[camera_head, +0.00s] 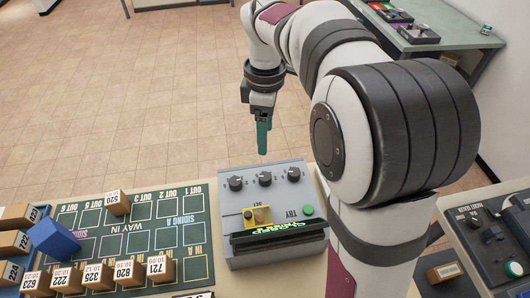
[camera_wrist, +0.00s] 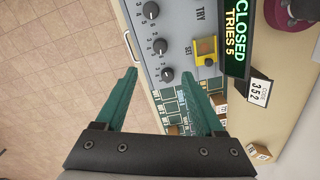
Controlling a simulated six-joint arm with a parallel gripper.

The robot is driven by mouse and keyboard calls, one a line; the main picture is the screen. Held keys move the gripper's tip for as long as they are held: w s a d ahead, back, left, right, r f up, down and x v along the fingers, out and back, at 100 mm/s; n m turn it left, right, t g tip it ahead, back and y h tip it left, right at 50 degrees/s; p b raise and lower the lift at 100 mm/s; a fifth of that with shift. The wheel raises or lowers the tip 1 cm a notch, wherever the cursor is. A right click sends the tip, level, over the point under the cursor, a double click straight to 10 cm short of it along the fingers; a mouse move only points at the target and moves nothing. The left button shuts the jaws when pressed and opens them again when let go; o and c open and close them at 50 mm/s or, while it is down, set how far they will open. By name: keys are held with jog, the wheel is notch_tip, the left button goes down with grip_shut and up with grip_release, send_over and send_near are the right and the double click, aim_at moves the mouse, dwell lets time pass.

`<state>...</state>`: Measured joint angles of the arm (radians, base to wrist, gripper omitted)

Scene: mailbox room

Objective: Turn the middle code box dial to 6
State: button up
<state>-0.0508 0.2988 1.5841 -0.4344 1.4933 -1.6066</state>
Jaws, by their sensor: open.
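The grey code box (camera_head: 232,206) stands on the counter with three black dials in a row. The middle dial (camera_head: 265,175) sits between the left dial (camera_head: 236,183) and the right dial (camera_head: 294,174). In the wrist view the middle dial (camera_wrist: 159,46) shows small numbers around it; its exact setting is too small to read. My gripper (camera_head: 262,154) is open and empty, pointing down near the dial side of the box, apart from it. In the wrist view my gripper's teal fingers (camera_wrist: 160,72) are spread, and the left dial (camera_wrist: 166,74) shows between their tips.
The box's display (camera_wrist: 232,36) reads CLOSED, TRIES 5. A card (camera_wrist: 258,90) reads CODE 352. The box also has a green TRY button (camera_head: 309,210) and a yellow SET part (camera_head: 258,216). A dark green board (camera_head: 198,233) with numbered blocks lies to the left.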

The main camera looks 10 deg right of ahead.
aim_at(265, 176)
notch_tip(265, 176, down, 15)
jog(key=shift+r, duration=0.15)
